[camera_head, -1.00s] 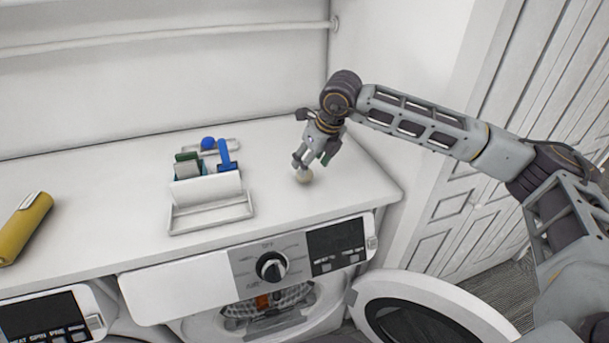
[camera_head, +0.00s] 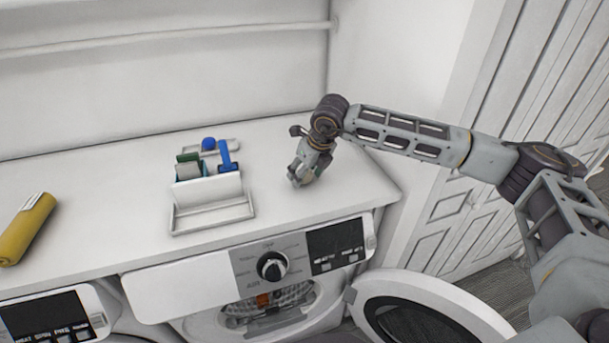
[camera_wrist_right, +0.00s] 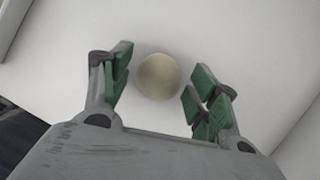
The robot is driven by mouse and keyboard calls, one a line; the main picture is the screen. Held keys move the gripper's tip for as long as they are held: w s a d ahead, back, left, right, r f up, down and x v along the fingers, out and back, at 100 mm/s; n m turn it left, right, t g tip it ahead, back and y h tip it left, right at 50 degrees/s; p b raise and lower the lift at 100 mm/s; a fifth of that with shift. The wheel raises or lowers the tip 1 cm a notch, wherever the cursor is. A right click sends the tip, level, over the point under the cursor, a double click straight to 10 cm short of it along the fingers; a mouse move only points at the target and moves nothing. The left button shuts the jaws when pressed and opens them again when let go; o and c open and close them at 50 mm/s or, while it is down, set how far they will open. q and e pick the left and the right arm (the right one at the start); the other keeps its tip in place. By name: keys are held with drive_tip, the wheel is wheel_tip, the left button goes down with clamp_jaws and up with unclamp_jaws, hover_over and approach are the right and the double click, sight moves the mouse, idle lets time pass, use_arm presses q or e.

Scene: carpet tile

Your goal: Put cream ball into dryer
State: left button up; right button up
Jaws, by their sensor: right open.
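The cream ball (camera_wrist_right: 157,76) rests on the white countertop and shows in the right wrist view between the open fingers of my right gripper (camera_wrist_right: 155,90). The left finger is close beside it, and there is a gap to the right finger. In the head view my right gripper (camera_head: 299,177) is low over the counter and hides the ball. The dryer (camera_head: 190,290) is under the counter, with its round door (camera_head: 425,310) swung open to the right. Its drum opening (camera_head: 268,308) holds something orange. My left gripper is not in view.
A white organizer (camera_head: 210,205) with blue and green items stands left of my right gripper on the counter (camera_head: 120,185). A blue ball (camera_head: 208,143) sits behind it. A yellow roll (camera_head: 27,228) lies at the far left. A wall stands right of the counter.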

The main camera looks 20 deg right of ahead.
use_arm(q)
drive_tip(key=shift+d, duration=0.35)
use_arm(e)
drive_tip(key=shift+c, duration=0.3)
drive_tip(key=c, duration=1)
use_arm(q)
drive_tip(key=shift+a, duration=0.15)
use_arm(e)
drive_tip(key=shift+r, duration=0.1)
wheel_tip(320, 180, up, 9)
drive_tip(key=shift+f+b, duration=0.2)
drive_tip(key=shift+b, duration=0.4)
drive_tip(key=shift+r, duration=0.5)
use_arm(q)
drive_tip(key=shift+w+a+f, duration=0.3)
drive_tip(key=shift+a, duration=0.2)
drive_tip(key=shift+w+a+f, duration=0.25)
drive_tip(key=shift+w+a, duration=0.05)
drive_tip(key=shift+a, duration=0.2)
use_arm(e)
drive_tip(key=shift+r, duration=0.1)
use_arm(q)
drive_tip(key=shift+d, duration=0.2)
